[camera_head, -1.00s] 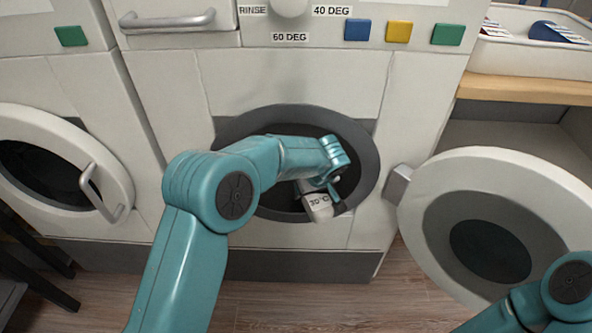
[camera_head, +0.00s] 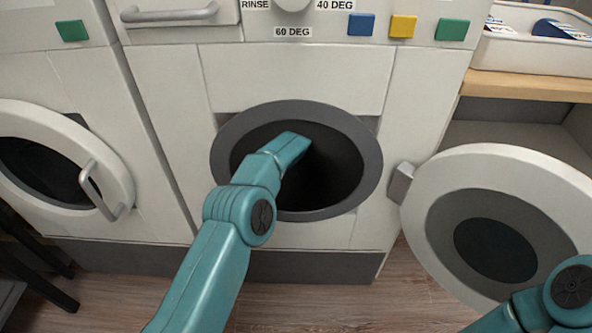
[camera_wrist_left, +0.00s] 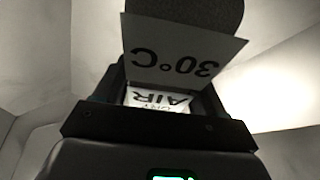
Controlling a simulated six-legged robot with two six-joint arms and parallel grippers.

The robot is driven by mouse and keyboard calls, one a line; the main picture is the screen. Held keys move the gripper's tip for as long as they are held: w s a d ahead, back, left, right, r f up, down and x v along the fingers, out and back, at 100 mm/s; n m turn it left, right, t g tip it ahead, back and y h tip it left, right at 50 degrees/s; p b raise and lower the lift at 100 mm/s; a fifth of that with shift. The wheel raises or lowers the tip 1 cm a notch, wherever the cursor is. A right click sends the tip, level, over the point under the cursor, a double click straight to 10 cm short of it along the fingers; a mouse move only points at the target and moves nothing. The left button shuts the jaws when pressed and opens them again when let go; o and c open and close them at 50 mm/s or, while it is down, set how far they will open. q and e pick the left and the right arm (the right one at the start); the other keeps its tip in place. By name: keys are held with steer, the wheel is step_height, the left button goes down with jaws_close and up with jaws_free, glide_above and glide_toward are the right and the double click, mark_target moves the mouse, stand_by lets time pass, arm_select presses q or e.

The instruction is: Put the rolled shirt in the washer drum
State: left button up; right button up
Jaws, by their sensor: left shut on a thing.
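The washer drum (camera_head: 335,175) is dark inside its grey ring, with its round door swung open to the right. My left arm reaches through the opening, so the head view hides the left gripper and what it holds. In the left wrist view my left gripper (camera_wrist_left: 158,103) is shut on the rolled shirt (camera_wrist_left: 190,14), a dark roll with a white "30°C" tag and a second tag reading "AIR". Pale drum walls surround it; whether the shirt touches them I cannot tell. My right gripper is out of view; only part of its arm shows at lower right.
The open washer door (camera_head: 455,215) stands right of the opening. A second machine with a closed door (camera_head: 110,185) is at left. A wooden shelf (camera_head: 530,87) with a white tray (camera_head: 520,57) is at upper right. Dark furniture legs (camera_head: 35,250) are at lower left.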

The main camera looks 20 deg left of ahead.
arm_select(q)
steer(key=shift+f, duration=0.4)
steer(key=o, duration=1.1)
steer(key=shift+o, duration=0.2)
steer(key=shift+r, duration=0.1)
steer(key=shift+r, duration=0.2)
steer(key=v, duration=0.3)
steer(key=shift+s+d+r+p, duration=0.1)
steer(key=shift+s+d+p, duration=0.1)
steer(key=shift+p, duration=0.15)
glide_above(314, 194)
steer(key=s, duration=0.4)
steer(key=shift+d, duration=0.4)
